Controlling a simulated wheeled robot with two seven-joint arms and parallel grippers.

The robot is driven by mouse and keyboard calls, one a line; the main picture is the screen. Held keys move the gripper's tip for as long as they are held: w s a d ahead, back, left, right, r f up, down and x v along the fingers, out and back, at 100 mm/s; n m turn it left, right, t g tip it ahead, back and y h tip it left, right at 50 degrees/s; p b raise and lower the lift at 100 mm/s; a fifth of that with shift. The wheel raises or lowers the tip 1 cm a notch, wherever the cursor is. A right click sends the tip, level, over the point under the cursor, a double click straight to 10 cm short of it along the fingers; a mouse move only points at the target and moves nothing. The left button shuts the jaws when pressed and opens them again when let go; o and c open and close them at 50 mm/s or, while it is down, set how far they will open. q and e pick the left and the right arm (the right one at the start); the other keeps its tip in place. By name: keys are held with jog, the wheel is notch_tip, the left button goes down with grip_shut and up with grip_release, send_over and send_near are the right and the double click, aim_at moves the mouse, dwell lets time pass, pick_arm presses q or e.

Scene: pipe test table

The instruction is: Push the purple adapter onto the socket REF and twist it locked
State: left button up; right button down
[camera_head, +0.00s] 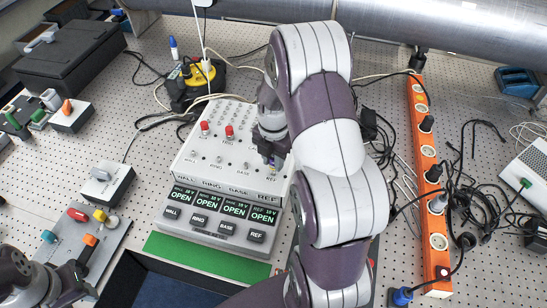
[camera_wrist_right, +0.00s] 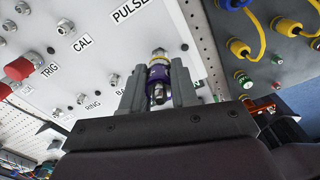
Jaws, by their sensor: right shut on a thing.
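My right gripper (camera_head: 270,158) is over the right side of the white sloped panel (camera_head: 192,152), above the REF label (camera_head: 267,197). In the right wrist view it is shut on the purple adapter (camera_wrist_right: 158,74), with a finger on each side. The adapter has metal parts at its ends, and its far end (camera_wrist_right: 158,54) is close to the panel face. The socket REF is hidden behind the gripper and adapter; I cannot tell whether they touch. The REF display (camera_head: 264,215) reads OPEN. My left gripper (camera_head: 84,281) is at the lower left; its jaw opening is unclear.
Other panel displays also read OPEN. Red caps (camera_head: 229,131) stand on the panel. An orange power strip (camera_head: 429,190) with plugs and loose black cables lies to the right.

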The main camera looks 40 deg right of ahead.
jog(key=shift+f+b, duration=0.9)
jog(key=shift+f, duration=0.45)
jog(key=c, duration=1.5)
grip_release()
grip_shut()
jog(key=shift+r+m+p, duration=0.1)
jog(key=shift+m+p, duration=0.3)
jog(key=shift+m, duration=1.4)
jog(key=shift+f+m, duration=0.2)
jog(key=shift+m, duration=0.6)
